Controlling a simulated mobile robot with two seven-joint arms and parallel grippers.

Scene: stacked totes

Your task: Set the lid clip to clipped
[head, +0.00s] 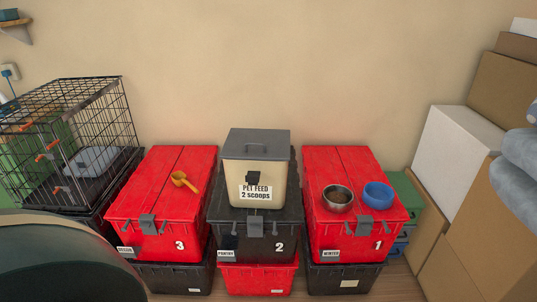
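A cream pet feed bin (236,179) with a grey lid (258,143) stands on the black tote marked 2 (229,215) in the middle. A small dark clip (253,177) shows on the bin's front, just above its "PET FEED 2 scoops" label. The clip looks tilted, and it is too small to tell whether it is fastened. Grey latches also show on the fronts of tote 2 (254,227), red tote 3 (147,223) and red tote 1 (366,224). Neither of my grippers is in view.
An orange scoop (183,181) lies on tote 3. A steel bowl (337,198) and a blue bowl (378,195) sit on tote 1. A wire crate (100,115) stands left, cardboard boxes (485,215) right. A large dark rounded shape (70,260) fills the lower left.

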